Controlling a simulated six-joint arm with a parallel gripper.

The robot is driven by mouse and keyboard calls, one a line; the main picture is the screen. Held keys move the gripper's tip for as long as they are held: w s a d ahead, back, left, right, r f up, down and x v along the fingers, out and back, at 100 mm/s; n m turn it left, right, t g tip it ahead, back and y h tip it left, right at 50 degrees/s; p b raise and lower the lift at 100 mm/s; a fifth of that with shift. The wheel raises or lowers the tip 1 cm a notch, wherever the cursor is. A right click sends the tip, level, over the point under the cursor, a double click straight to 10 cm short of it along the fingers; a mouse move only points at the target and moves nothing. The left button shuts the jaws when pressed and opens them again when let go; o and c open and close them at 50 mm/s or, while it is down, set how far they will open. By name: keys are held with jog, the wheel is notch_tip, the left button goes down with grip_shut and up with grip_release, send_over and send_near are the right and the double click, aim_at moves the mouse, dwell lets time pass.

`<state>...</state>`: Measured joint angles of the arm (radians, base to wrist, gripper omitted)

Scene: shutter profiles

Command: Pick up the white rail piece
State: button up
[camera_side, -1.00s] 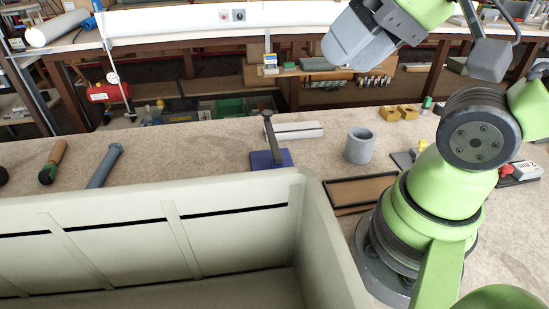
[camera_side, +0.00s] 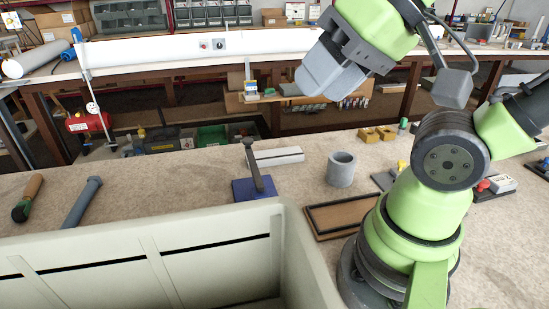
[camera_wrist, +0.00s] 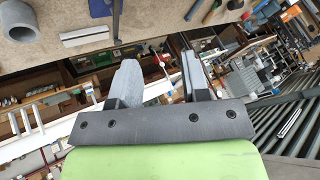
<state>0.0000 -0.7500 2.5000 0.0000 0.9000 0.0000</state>
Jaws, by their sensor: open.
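The white rail piece (camera_side: 279,157) lies flat on the beige worktop in the side view, just behind a blue block with a dark upright post. In the wrist view the rail piece (camera_wrist: 87,36) shows near the top left, a pale bar with a dark lengthwise line. My gripper (camera_side: 316,82) is raised in the air well above the worktop, apart from the rail piece. Its two fingers (camera_wrist: 160,82) stand apart in the wrist view with nothing between them.
The blue block (camera_side: 252,189) with its post stands close in front of the rail. A grey cylinder cup (camera_side: 341,170) and a brown tray (camera_side: 309,219) are to its right. A large pale bin (camera_side: 150,225) fills the front left. Tools lie at the left.

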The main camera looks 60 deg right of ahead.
dwell(0.4)
jog(key=o, duration=0.8)
jog(key=shift+w, duration=0.1)
